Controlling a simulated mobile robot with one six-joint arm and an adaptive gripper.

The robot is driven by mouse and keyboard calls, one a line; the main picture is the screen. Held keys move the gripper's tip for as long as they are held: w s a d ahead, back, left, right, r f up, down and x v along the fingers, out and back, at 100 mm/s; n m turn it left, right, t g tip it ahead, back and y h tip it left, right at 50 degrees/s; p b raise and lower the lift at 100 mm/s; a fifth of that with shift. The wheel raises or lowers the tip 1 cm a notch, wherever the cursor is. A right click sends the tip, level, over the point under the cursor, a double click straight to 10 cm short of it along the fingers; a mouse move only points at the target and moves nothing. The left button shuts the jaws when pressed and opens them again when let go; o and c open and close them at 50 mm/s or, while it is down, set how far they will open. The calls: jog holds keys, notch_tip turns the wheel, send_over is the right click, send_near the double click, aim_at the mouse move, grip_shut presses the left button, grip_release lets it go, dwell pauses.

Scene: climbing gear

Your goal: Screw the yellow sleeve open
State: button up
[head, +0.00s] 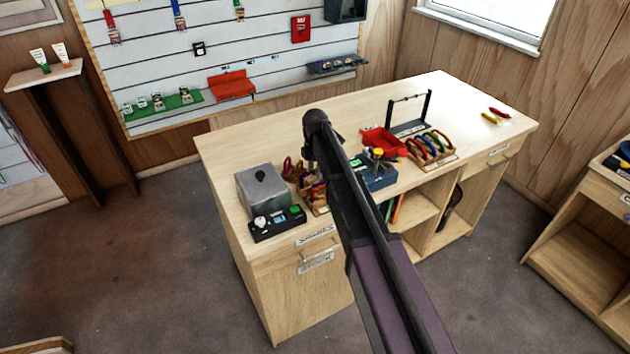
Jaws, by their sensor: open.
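A small yellow piece (378,153), which may be the yellow sleeve, stands on top of a dark blue box (378,178) near the middle of the workbench. It is too small to tell whether it is screwed open or shut. My arm crosses the picture from the lower right, just left of the blue box. My gripper (310,164) hangs at the arm's far end, left of the yellow piece and apart from it. It is open over the bench, near a small wooden holder; its fingertips are small and partly hidden, and I see nothing held.
The workbench (458,95) bears a grey box (266,190), a black panel with buttons (277,223), a red tray (384,142), a rack of coloured carabiners (430,147) and a black frame (410,118). Coloured tools (497,114) lie far right. The back right bench top is mostly clear.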

jog(key=shift+w+a, duration=0.15)
jog(key=shift+w, duration=0.05)
jog(key=shift+r+p, duration=1.4)
jog(key=shift+s, duration=0.1)
dwell(0.5)
jog(key=shift+s+d, duration=0.45)
jog(key=shift+s, duration=0.1)
jog(key=shift+f, duration=0.1)
jog(key=shift+a+f+b, duration=0.1)
jog(key=shift+f+b, duration=1.25)
jog(key=shift+b, duration=0.1)
jog(key=shift+w+a, duration=0.4)
jog(key=shift+w, duration=0.2)
jog(key=shift+r+p, duration=1.45)
jog(key=shift+s, duration=0.1)
dwell(0.5)
